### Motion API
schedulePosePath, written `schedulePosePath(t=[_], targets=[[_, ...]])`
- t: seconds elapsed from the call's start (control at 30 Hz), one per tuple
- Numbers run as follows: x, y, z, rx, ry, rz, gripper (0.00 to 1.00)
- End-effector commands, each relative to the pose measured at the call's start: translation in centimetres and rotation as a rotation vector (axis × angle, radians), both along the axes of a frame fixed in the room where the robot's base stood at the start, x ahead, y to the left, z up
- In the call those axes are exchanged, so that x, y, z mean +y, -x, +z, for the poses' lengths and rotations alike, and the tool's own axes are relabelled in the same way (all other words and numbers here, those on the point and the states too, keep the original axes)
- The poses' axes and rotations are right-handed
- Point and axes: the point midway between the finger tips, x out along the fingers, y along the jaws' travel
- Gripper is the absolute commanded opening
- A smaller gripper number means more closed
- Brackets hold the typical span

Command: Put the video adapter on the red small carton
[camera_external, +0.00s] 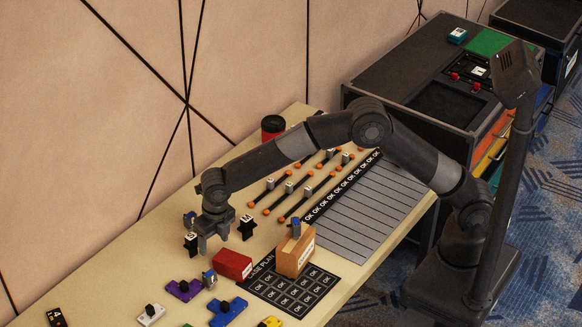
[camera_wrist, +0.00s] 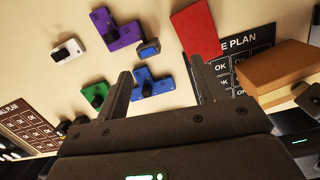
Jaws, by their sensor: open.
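The red small carton (camera_external: 233,264) lies on the table just left of a tan carton; it also shows at the top of the wrist view (camera_wrist: 197,38). A small grey-and-blue block (camera_external: 209,278), which looks like the video adapter, stands left of the red carton, between a purple and a blue piece. It shows as a dark block with a blue edge in the wrist view (camera_wrist: 149,48). A similar block (camera_external: 295,229) is on the tan carton (camera_external: 296,252). I cannot tell which is the adapter. My gripper (camera_external: 214,247) is open and empty, behind the red carton, pointing down.
Purple (camera_external: 184,290), blue (camera_external: 229,312) and white (camera_external: 151,315) pieces lie near the front. A black case plan sheet (camera_external: 292,291) lies below the tan carton. Black upright pieces (camera_external: 247,228) stand near my gripper. Cables with orange ends and a red-black can (camera_external: 273,127) are farther back.

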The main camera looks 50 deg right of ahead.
Motion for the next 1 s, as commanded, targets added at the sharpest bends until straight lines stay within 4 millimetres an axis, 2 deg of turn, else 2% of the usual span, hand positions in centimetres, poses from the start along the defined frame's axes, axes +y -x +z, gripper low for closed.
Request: schedulePosePath(t=[0.03, 0.2, 0.37, 0.53, 0.77, 1.0], targets=[[0.9, 0.1, -1.0, 0.005, 0.008, 0.04, 0.64], [2.1, 0.4, -2.5, 0.011, 0.02, 0.114, 0.64], [2.2, 0.2, -4.2, 0.013, 0.021, 0.119, 0.64], [2.2, -0.1, -6.9, 0.013, 0.022, 0.116, 0.64], [2.4, -0.3, -8.8, 0.012, 0.021, 0.116, 0.64], [2.8, -0.4, -12.2, 0.013, 0.021, 0.116, 0.64]])
